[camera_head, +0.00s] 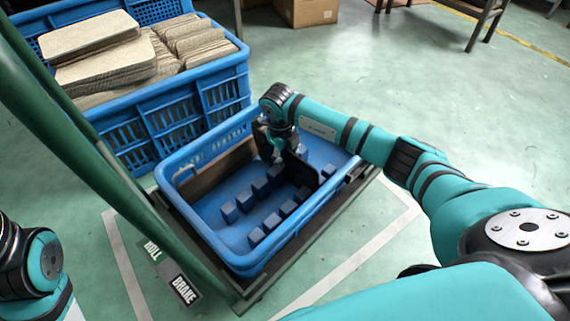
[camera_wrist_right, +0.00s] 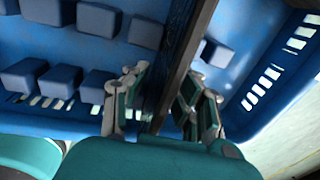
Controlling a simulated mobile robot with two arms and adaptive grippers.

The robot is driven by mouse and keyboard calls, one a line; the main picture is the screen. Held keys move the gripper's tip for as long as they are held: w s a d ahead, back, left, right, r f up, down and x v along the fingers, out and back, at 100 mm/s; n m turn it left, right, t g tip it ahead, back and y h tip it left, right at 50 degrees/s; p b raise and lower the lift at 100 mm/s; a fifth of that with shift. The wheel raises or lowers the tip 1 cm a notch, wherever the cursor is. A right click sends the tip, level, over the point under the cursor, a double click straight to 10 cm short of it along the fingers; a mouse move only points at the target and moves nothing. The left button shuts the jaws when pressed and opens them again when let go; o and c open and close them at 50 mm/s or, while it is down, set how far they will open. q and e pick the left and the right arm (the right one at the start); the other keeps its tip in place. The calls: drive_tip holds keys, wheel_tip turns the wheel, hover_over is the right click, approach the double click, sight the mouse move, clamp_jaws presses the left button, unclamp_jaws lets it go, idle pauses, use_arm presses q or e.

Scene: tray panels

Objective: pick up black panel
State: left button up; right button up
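The black panel (camera_head: 302,171) stands on edge across the blue tray (camera_head: 238,262), toward its far right end, among rows of blue blocks. In the right wrist view the panel (camera_wrist_right: 183,55) shows edge-on as a dark strip between the two fingers of my right gripper (camera_wrist_right: 167,95). The fingers are apart, one on each side of the panel, with a visible gap on the left side. In the head view my right gripper (camera_head: 275,148) is over the tray at the panel's upper left end, partly hidden by my wrist. My left gripper is out of view.
A brown panel (camera_head: 213,170) stands along the tray's far left side. Blue blocks (camera_head: 245,201) line the tray floor. A blue crate (camera_head: 205,97) of stacked beige panels stands behind. A green cart post (camera_head: 95,165) rises at left. Open floor lies at right.

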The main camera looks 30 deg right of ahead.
clamp_jaws()
